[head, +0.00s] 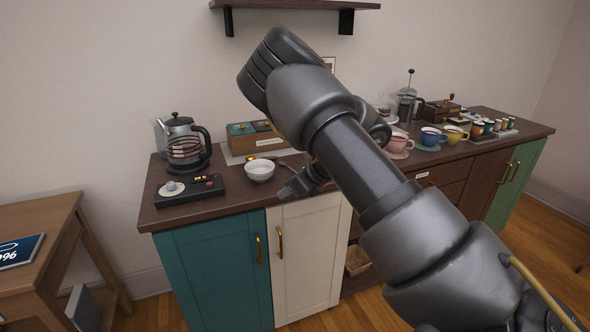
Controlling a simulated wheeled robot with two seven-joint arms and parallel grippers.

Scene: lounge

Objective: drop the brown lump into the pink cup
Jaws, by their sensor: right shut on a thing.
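The pink cup (397,142) stands upright on a saucer on the dark wooden counter, just right of my right forearm. My right gripper (287,192) is low at the counter's front edge, to the right of a white bowl (259,171) and well left of the pink cup. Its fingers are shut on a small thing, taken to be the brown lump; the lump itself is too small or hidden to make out. My right arm crosses the middle of the view and hides part of the counter. My left gripper is not in view.
A glass kettle (181,142) stands on the left of the counter (163,220), behind a black scale (191,190). A wooden box (254,137) is behind the bowl. A blue cup (431,136), a yellow cup (454,135) and several small jars stand right of the pink cup.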

